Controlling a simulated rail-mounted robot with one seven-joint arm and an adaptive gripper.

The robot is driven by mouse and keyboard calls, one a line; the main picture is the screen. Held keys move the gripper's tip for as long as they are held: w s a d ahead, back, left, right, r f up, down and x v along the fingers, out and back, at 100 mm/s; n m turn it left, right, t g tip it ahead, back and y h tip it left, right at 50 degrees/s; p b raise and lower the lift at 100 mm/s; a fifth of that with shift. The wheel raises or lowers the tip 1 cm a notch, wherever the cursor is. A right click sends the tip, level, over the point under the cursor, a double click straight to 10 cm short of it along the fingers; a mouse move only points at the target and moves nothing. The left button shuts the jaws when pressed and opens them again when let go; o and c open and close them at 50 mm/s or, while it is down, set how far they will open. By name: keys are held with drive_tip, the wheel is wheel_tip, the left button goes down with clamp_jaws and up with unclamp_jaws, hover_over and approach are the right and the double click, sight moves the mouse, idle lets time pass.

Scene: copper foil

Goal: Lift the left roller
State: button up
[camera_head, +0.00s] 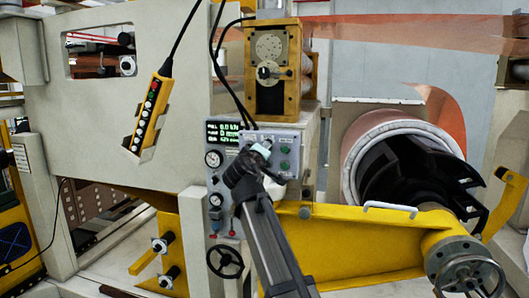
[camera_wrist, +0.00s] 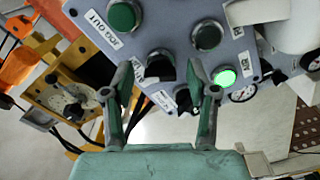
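A grey control panel (camera_head: 283,150) with green buttons and black knobs stands in the middle of the head view. In the wrist view the panel (camera_wrist: 180,15) fills the top. One green button (camera_wrist: 224,77) is lit; two others look unlit. My gripper (camera_head: 252,163) is at the panel's lower left. In the wrist view my gripper (camera_wrist: 160,78) has its two fingers spread apart, with a black knob (camera_wrist: 160,66) between the tips. I cannot tell whether they touch it. A copper foil roll (camera_head: 352,165) is at the right; which roller is the left one is not clear.
A yellow pendant (camera_head: 150,110) hangs left of the panel. A gauge panel with a display (camera_head: 222,132) stands beside the grey panel. A yellow arm (camera_head: 350,245) and handwheel (camera_head: 468,275) lie at the lower right. Copper foil (camera_head: 400,33) runs across the top.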

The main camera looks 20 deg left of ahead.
drive_tip(key=shift+s, duration=0.1)
drive_tip(key=s+d, duration=0.1)
drive_tip(key=s, duration=1)
drive_tip(key=shift+s, duration=0.4)
drive_tip(key=shift+d, duration=0.15)
